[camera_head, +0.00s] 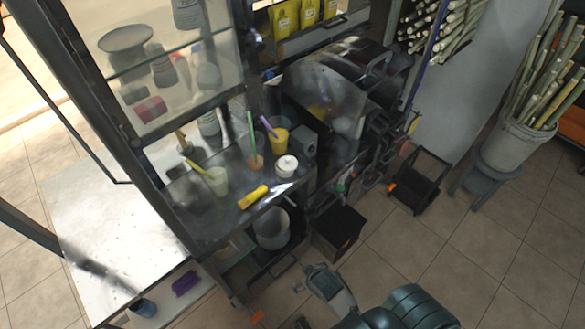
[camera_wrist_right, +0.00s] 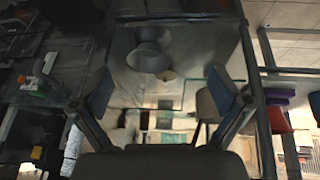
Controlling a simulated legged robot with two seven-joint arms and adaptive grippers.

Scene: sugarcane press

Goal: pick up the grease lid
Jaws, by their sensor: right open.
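A small white round container (camera_head: 287,165) with a lid and a dark knob on top stands on the metal counter. It looks like the grease pot and its lid, but it is too small to be sure. My right gripper (camera_head: 325,283) is low in front of the cabinet, below and apart from the counter. In the right wrist view my right gripper (camera_wrist_right: 165,88) has its two fingers spread wide with nothing between them. The lid cannot be made out in that view. My left gripper does not show.
A yellow object (camera_head: 252,196) lies at the counter's front edge, near an orange-yellow cup (camera_head: 277,140) and a pale green cup (camera_head: 217,180). A grey pot (camera_head: 271,228) sits on the shelf below. A black bin (camera_head: 338,232) stands on the floor beside the cabinet.

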